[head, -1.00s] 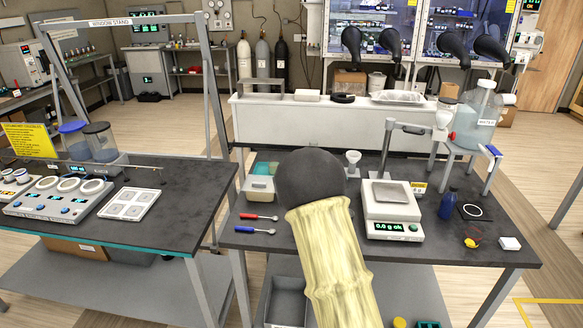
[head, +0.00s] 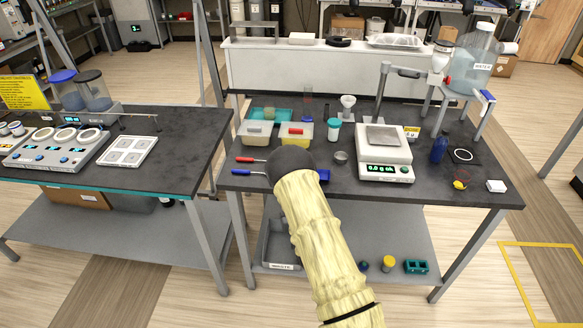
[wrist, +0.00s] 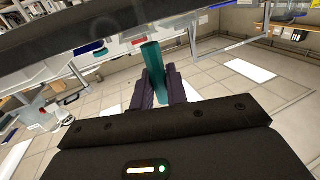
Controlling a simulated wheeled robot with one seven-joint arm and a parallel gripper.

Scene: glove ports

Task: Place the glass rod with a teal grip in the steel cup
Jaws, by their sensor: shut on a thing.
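My gripper (wrist: 158,88) is shut on the teal grip of the glass rod (wrist: 153,58) in the wrist view. The grip stands between the two dark fingers and points away from the palm. I cannot make out the clear glass part. In the head view my sleeved arm and its dark round end hide the gripper and the rod. A small round metal cup, apparently the steel cup (head: 341,157), stands on the right bench, just right of my arm's dark end and left of the balance.
The balance (head: 384,155) stands right of the cup. Red-handled (head: 250,160) and blue-handled tools lie left. A blue bottle (head: 439,150) stands at right.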

